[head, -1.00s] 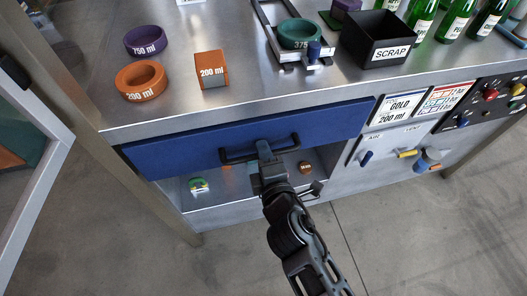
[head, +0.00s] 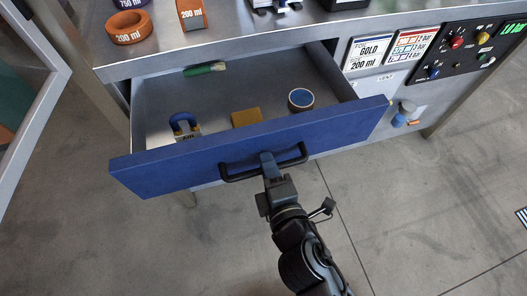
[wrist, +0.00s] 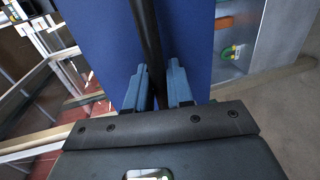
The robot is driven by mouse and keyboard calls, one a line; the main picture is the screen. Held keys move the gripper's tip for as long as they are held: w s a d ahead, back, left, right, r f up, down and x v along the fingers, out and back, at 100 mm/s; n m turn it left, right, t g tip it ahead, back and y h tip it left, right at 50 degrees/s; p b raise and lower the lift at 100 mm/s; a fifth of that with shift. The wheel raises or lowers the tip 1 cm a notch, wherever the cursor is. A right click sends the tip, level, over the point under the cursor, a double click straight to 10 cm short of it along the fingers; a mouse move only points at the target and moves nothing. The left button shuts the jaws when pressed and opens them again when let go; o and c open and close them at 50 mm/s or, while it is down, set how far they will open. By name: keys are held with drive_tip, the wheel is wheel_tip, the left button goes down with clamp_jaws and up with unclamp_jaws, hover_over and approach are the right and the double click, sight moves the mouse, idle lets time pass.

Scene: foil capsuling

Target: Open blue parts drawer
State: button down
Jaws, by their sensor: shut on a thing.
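The blue parts drawer (head: 250,150) stands pulled out from under the steel bench in the head view. Its black bar handle (head: 238,172) runs across the front. My gripper (head: 268,160) is shut on the handle near its middle. In the wrist view my gripper (wrist: 160,88) has its two blue fingers on either side of the black handle bar (wrist: 147,35), in front of the blue drawer front (wrist: 105,45).
The bench top (head: 235,32) carries an orange 200 ml ring (head: 129,27) and an orange 200 ml block (head: 191,14). A control panel (head: 462,45) and label cards (head: 368,52) are right of the drawer. Grey floor (head: 440,210) in front is clear.

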drive_tip(key=shift+v, duration=0.85)
drive_tip(key=shift+f, duration=0.25)
drive_tip(key=c, duration=1.2)
unclamp_jaws()
drive_tip(key=shift+s+d, duration=0.1)
drive_tip(key=shift+s, duration=0.05)
drive_tip(key=shift+b+v, duration=0.75)
drive_tip(key=shift+v, duration=3)
